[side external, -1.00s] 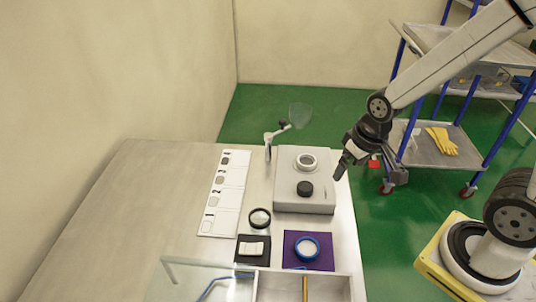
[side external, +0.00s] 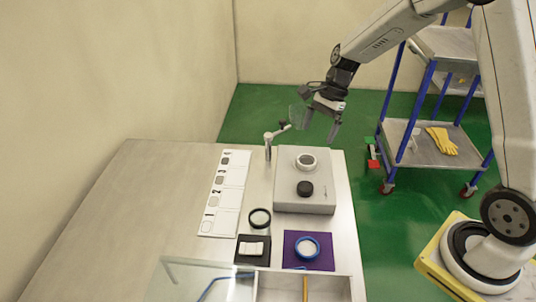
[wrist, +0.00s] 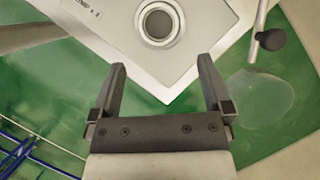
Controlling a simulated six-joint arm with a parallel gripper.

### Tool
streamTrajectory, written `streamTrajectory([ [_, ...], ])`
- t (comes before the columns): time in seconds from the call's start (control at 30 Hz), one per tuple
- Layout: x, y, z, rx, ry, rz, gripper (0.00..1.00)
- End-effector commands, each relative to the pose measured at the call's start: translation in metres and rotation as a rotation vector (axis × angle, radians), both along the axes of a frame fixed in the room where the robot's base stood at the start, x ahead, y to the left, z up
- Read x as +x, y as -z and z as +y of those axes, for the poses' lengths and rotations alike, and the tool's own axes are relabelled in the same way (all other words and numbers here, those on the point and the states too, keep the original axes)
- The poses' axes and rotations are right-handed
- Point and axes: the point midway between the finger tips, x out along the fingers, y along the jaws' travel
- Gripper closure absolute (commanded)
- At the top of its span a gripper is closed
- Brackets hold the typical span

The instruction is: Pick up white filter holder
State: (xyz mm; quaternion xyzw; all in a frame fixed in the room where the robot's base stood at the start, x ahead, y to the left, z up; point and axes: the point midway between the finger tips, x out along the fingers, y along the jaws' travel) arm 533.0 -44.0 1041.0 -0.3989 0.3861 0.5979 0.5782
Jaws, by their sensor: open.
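A white ring-shaped holder (side external: 306,160) sits on top of the grey box (side external: 290,200), towards its back. In the wrist view the ring (wrist: 159,22) lies on the box beyond my fingertips, with a dark centre. My gripper (side external: 321,130) is open and empty, high above the back end of the table. In the wrist view my two fingers (wrist: 162,72) are spread wide with nothing between them. A blue ring with a white disc (side external: 307,247) lies on a purple mat (side external: 325,263). I cannot tell which white part the task names.
A black knob (side external: 305,188) is on the grey box. A black ring (side external: 260,218), a black mat with white pieces (side external: 252,248) and a numbered white strip (side external: 229,184) lie nearby. The table's left side is clear.

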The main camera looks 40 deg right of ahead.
Motion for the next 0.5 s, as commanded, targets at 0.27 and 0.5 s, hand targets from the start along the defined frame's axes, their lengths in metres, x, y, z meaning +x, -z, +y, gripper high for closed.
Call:
streamTrajectory([
  [0.27, -0.001, 0.009, 0.004, 0.001, -0.001, 0.003, 0.00],
  [0.5, -0.001, 0.024, 0.010, 0.000, -0.003, 0.001, 0.00],
])
